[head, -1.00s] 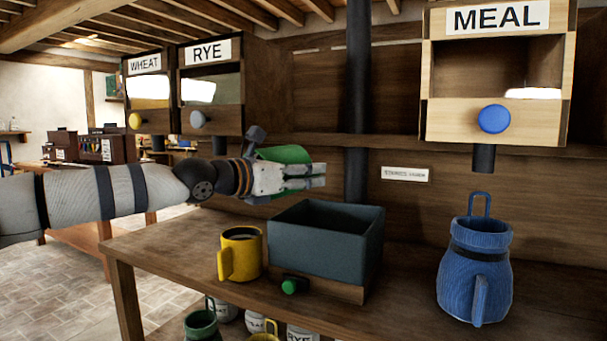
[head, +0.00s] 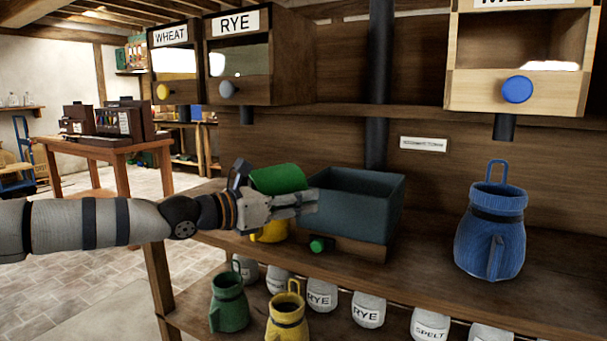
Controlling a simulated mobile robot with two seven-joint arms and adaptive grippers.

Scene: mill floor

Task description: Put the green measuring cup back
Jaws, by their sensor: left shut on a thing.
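My left gripper (head: 295,204) comes in from the left above the upper shelf. It is shut on the green measuring cup (head: 278,178), which shows just behind and above the fingers; they hide part of it. The held cup is beside the left edge of the grey-blue bin (head: 362,208), and I cannot tell whether they touch. A yellow measuring cup (head: 270,234) stands on the shelf below, mostly hidden by my gripper. My right gripper is not in view.
A blue jug (head: 490,235) stands right on the shelf. A green jug (head: 229,303) and a yellow jug (head: 287,318) are on the lower shelf, near sacks labelled RYE (head: 368,309). WHEAT (head: 173,80) and RYE (head: 240,65) hoppers hang above. Shelf between bin and blue jug is clear.

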